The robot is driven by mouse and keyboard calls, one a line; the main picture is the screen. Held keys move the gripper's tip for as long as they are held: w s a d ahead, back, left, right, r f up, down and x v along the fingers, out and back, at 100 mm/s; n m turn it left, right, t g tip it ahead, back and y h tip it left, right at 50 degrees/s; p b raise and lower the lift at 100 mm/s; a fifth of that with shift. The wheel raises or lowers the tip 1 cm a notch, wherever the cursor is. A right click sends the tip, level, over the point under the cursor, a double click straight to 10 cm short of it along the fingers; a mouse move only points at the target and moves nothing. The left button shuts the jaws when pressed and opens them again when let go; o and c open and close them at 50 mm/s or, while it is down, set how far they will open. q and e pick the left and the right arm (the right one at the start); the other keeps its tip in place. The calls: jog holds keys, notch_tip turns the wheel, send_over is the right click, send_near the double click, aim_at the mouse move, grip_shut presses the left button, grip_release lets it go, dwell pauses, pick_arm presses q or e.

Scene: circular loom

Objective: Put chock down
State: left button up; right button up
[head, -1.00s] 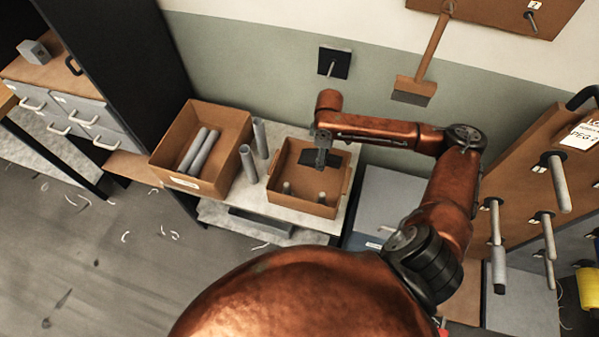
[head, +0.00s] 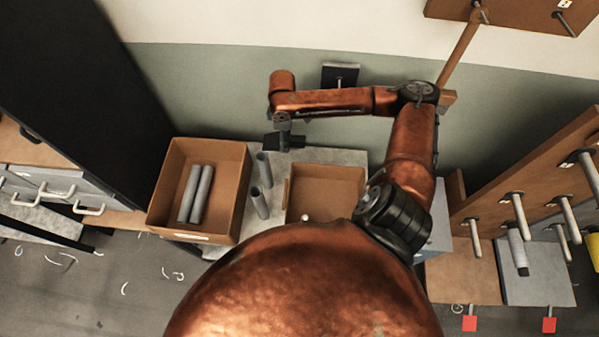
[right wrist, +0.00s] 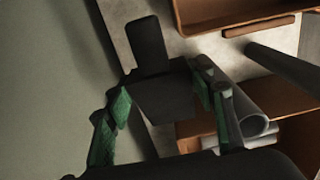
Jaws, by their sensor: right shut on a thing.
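The chock (head: 293,142) is a small, near-black block with a narrower upright part. My right gripper (head: 283,128) is shut on it in the head view, behind the tubes and left of the shallow tray's back corner. In the right wrist view the chock (right wrist: 160,85) sits between the green-padded fingers of the gripper (right wrist: 163,90). It shows over the back strip of the grey bench top (head: 340,155). I cannot tell whether its underside touches the bench. My left gripper is not in view.
The shallow brown tray (head: 290,205) stands right of two upright grey tubes (head: 260,202). A deeper brown box (head: 160,195) with grey tubes lying in it stands at the left. A dark plate (head: 340,70) is on the wall behind. A pegboard (head: 545,160) stands at the right.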

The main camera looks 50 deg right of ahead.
jog(key=b, duration=0.2)
send_over(288, 167)
notch_tip(288, 167, down, 8)
jog(key=f, duration=0.2)
jog(key=f+b, duration=0.1)
jog(key=f, duration=0.1)
jog(key=shift+d+f, duration=0.2)
jog(key=shift+f, duration=0.5)
notch_tip(288, 167, down, 4)
jog(key=shift+r+b, duration=0.2)
jog(key=shift+b, duration=0.3)
jog(key=shift+f, duration=0.35)
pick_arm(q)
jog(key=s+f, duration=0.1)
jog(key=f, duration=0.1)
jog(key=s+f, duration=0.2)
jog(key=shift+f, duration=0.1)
pick_arm(e)
jog(key=shift+r, duration=0.1)
